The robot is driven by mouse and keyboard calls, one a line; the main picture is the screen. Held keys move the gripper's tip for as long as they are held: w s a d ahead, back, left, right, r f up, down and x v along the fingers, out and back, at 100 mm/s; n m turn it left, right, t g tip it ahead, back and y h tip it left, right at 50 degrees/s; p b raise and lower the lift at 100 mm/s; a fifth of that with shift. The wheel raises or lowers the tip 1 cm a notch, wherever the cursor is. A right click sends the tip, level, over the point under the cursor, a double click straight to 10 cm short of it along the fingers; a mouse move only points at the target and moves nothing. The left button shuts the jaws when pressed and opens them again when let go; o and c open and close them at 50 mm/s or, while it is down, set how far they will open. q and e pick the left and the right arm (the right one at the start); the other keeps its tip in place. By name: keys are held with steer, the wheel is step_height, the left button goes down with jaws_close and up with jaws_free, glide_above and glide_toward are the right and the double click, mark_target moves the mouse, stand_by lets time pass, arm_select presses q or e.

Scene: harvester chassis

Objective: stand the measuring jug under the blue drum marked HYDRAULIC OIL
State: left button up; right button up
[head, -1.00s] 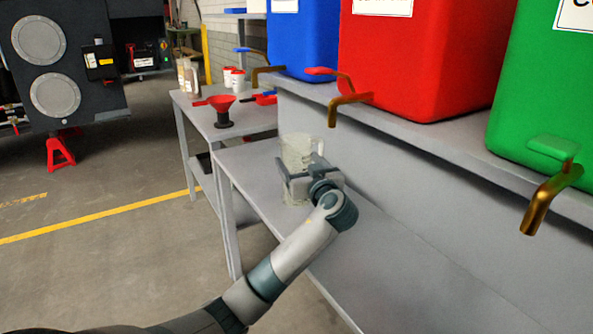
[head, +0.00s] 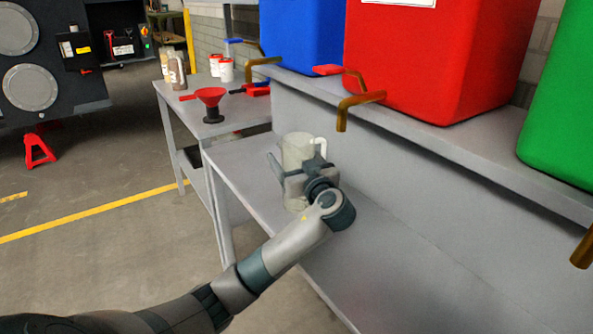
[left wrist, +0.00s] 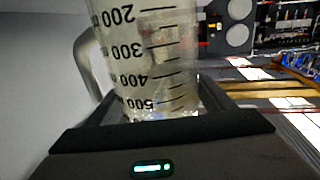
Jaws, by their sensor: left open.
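The clear measuring jug (head: 298,150) with black graduations stands upright on the lower grey bench, its handle towards the right in the head view. It also fills the middle of the left wrist view (left wrist: 150,60). My left gripper (head: 297,172) is open, with its fingers spread around the lower part of the jug; contact cannot be told. The blue drum (head: 303,35) stands on the raised shelf behind, cut off at the top, its marking out of view. Its brass tap (head: 262,60) has a blue lever (head: 236,41) and hangs behind and left of the jug. My right gripper is not in view.
A red drum (head: 430,60) with a brass tap (head: 358,103) and a green drum (head: 562,110) share the shelf (head: 450,150). The lower bench (head: 390,265) is clear to the right.

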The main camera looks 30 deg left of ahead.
arm_select(q)
steer(key=shift+d, duration=0.1)
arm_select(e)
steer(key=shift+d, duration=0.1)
arm_select(q)
steer(key=c, duration=1)
steer(key=shift+s+r, duration=0.1)
steer(key=shift+r, duration=0.05)
